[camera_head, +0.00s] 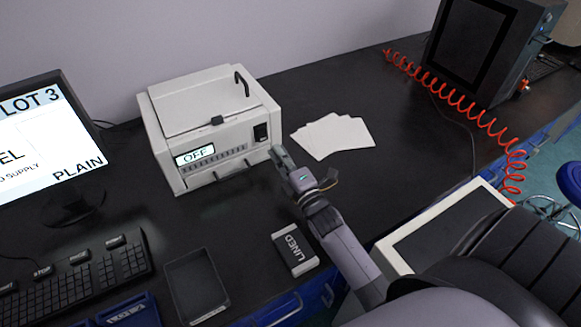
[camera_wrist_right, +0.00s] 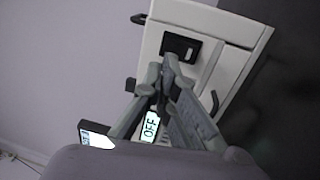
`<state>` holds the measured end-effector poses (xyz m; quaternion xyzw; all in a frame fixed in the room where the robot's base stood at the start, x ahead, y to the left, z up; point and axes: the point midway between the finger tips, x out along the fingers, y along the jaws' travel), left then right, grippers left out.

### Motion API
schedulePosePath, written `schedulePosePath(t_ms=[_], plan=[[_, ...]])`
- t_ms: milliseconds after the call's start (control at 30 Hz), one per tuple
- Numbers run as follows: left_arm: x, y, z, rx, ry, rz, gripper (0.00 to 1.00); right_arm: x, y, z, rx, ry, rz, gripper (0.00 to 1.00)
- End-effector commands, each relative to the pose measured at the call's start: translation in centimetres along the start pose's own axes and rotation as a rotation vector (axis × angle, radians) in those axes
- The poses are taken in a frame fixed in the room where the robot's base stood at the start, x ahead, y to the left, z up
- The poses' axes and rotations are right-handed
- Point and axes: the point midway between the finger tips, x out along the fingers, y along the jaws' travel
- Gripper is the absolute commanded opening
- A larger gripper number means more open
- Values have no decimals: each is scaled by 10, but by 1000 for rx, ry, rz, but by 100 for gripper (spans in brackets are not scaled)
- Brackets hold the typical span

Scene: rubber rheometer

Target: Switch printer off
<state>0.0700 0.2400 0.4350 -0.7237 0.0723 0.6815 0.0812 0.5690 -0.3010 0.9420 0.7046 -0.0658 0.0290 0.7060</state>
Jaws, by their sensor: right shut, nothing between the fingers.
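The printer (camera_head: 215,125) is a white box on the black bench, with a handle on its lid. Its front display (camera_head: 194,155) reads OFF, which also shows in the right wrist view (camera_wrist_right: 150,127). A black rocker switch (camera_head: 260,131) sits at the right end of its front, and the switch (camera_wrist_right: 181,47) shows in the right wrist view. My right gripper (camera_head: 277,153) is shut and empty in front of the printer's right end. In the right wrist view its fingertips (camera_wrist_right: 168,65) are at the switch's lower edge; I cannot tell whether they touch it. My left gripper is not in view.
White sheets (camera_head: 333,136) lie right of the printer. A monitor (camera_head: 45,135) and keyboard (camera_head: 75,280) stand left. A red coiled hose (camera_head: 455,98) crosses the right side.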

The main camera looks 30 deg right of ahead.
Motion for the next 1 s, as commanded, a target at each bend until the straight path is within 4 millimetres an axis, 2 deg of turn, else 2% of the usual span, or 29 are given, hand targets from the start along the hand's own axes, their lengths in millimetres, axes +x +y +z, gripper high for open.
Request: schedulePosePath(t_ms=[133,233,400,567,1000], plan=[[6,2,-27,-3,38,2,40,-26,5,0,0,0,-2,0],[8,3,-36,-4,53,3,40,-40,9,0,1,-1,-2,0],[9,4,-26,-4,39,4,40,-52,14,0,0,-1,-1,0],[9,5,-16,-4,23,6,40,-55,16,0,0,0,-1,0],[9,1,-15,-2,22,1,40,-54,15,0,1,0,-1,0]])
